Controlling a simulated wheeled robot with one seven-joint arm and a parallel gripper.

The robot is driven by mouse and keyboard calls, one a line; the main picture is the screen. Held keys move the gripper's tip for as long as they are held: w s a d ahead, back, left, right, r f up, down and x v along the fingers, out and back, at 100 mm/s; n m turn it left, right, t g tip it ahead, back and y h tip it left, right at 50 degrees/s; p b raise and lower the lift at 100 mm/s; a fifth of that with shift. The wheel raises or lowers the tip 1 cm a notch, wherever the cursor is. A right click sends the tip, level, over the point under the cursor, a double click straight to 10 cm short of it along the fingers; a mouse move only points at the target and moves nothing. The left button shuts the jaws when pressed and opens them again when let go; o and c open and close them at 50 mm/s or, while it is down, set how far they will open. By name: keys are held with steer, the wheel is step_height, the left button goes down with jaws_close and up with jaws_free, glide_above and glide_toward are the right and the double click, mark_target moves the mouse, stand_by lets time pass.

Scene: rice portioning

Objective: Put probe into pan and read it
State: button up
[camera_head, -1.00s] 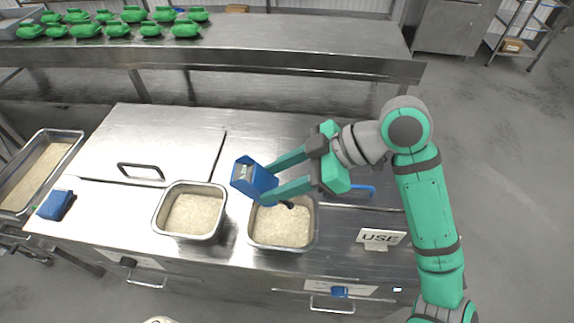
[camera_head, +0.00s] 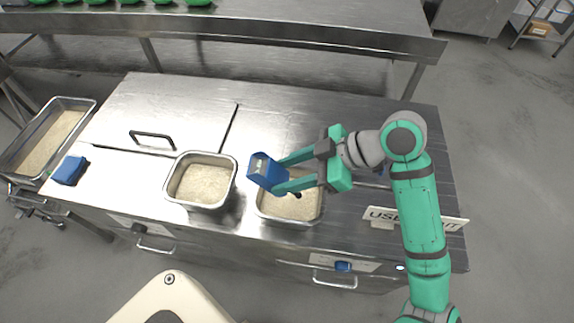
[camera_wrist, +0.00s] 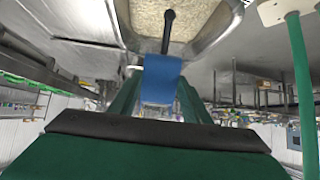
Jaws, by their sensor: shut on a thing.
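My gripper (camera_head: 283,172) is shut on a blue probe (camera_head: 264,168) with a small display on its body. The probe's dark stem points down over the right-hand metal pan (camera_head: 262,213), which holds rice (camera_head: 290,208). In the wrist view the blue probe body (camera_wrist: 161,76) is between the fingers, and its dark stem runs to the rice (camera_wrist: 137,18). I cannot tell how deep the tip is. The display's reading is too small to make out. A second rice pan (camera_head: 203,207) stands to the left, apart from my gripper.
A blue block-like object (camera_head: 70,170) lies on the counter's left end. A long tray of rice (camera_head: 86,103) is beyond it. A black handle (camera_head: 150,134) rises from the counter lid.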

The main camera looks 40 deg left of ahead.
steer(key=shift+f, duration=2.15)
steer(key=shift+w, duration=0.1)
stand_by(1.9)
stand_by(1.4)
steer(key=shift+r, duration=4.45)
step_height(320, 180, up, 3)
steer(key=shift+r, duration=0.2)
